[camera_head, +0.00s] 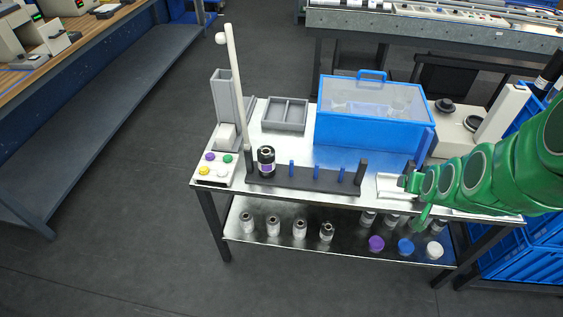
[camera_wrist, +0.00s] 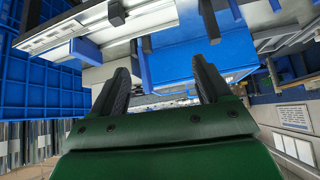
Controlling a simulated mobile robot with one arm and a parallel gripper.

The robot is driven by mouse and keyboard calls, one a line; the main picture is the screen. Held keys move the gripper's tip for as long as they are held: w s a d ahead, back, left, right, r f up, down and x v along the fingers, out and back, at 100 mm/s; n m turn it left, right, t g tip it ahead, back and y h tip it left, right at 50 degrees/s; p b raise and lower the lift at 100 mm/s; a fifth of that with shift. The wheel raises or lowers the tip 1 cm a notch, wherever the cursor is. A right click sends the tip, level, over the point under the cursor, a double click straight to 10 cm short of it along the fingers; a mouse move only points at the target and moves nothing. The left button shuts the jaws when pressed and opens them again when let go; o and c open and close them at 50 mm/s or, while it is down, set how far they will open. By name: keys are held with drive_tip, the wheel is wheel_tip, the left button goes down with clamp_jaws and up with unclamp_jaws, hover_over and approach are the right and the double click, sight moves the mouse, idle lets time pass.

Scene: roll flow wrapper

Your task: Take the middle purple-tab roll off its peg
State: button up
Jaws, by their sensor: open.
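A dark roll with a purple band (camera_head: 266,161) stands upright near the left end of a black peg rack (camera_head: 305,180) on the table. It is the only roll I can make out on the rack. Blue pegs (camera_head: 314,174) to its right are bare. My gripper (camera_head: 415,200) is at the right end of the table, well right of the roll and beyond the rack's right post. In the wrist view my gripper (camera_wrist: 161,85) has its two dark fingers apart with nothing between them. The roll cannot be made out in the wrist view.
A blue bin with a clear lid (camera_head: 370,125) stands behind the rack. A button panel (camera_head: 216,170) and tall grey post (camera_head: 238,90) stand at the left, a grey tray (camera_head: 285,115) behind. The lower shelf (camera_head: 300,250) holds several rolls and purple, blue and white round pieces.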

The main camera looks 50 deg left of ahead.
drive_tip(key=a+f+n+y, duration=0.2)
drive_tip(key=a+f, duration=0.2)
drive_tip(key=a, duration=0.7)
drive_tip(key=n+y, duration=0.4)
drive_tip(key=y, duration=0.6)
approach(268, 161)
drive_tip(key=a, duration=0.3)
drive_tip(key=shift+t, duration=0.3)
drive_tip(key=shift+w+x, duration=0.2)
drive_tip(key=shift+x, duration=1.9)
drive_tip(key=shift+w+x, duration=0.2)
drive_tip(key=shift+x, duration=1.9)
drive_tip(key=shift+d, duration=0.2)
drive_tip(key=c, duration=1.1)
drive_tip(key=shift+o, duration=0.2)
